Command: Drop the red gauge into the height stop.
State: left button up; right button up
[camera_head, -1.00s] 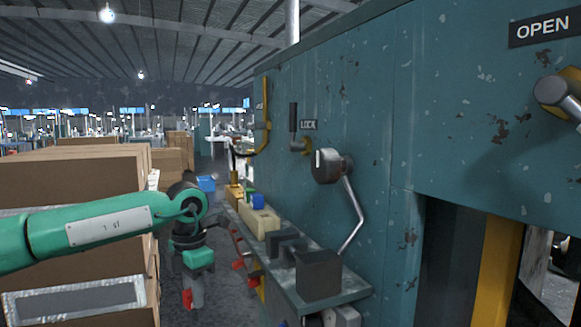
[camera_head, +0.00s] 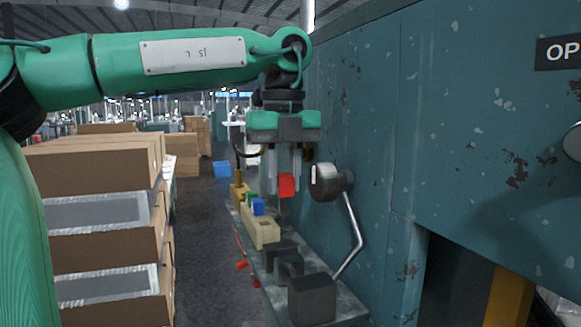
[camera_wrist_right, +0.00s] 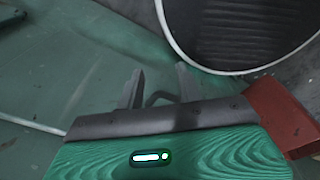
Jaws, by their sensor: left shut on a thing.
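My left gripper (camera_head: 284,180) is shut on the red gauge (camera_head: 287,185), a small red block at its fingertips. It hangs pointing down in the head view, above the narrow shelf (camera_head: 345,306) on the teal machine. Dark grey blocks stand on the shelf: a large near one (camera_head: 313,299) and smaller ones behind it (camera_head: 283,250). They may be the height stop; I cannot tell for sure. My right gripper (camera_wrist_right: 158,85) shows in the right wrist view with its fingers apart. A dark curved piece shows between them; I see nothing clearly gripped.
A beige block (camera_head: 265,232) with blue (camera_head: 258,206) and green pieces stands farther back on the shelf. A dark round knob with a bent metal lever (camera_head: 352,225) juts from the machine wall, right of the left gripper. Stacked cardboard boxes (camera_head: 100,240) stand at left.

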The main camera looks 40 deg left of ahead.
aim_at(284, 215)
pick_arm(q)
jog(key=shift+r, duration=0.15)
pick_arm(e)
jog(key=shift+s+a, duration=0.1)
jog(key=shift+s, duration=0.05)
jog(key=shift+a, duration=0.2)
